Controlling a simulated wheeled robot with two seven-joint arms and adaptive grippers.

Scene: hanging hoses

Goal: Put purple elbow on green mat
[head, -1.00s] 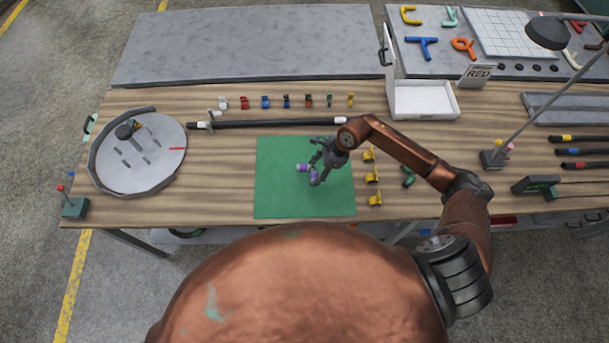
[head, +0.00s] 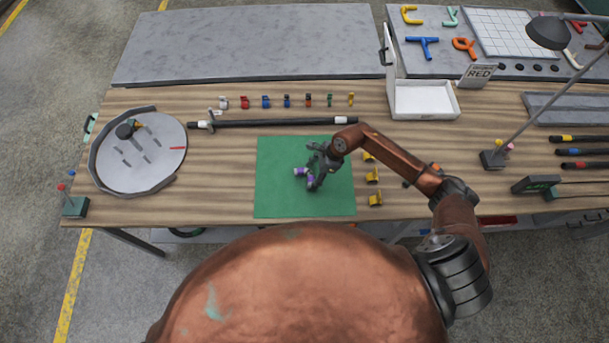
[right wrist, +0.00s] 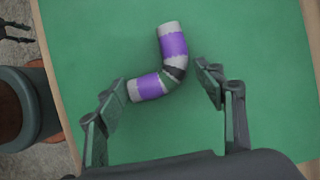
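The purple elbow (head: 303,174) is a bent pipe piece with grey ends and two purple bands. It appears to lie on the green mat (head: 275,200), near its middle. In the right wrist view the elbow (right wrist: 172,68) shows between the fingers of my right gripper (right wrist: 160,98). Those fingers are spread apart, with a clear gap at the right finger and the elbow's lower end close to the left one. In the head view my right gripper (head: 318,168) is low over the mat beside the elbow. A small dark gripper, apparently my left one (right wrist: 15,30), shows at the wrist view's corner; its finger state is unclear.
Yellow clips (head: 374,175) stand right of the mat, partly under my right arm. A black hose (head: 270,123) lies behind the mat, with a row of small coloured clips (head: 286,101) beyond. A round grey fixture (head: 150,160) stands left. The wood left of the mat is clear.

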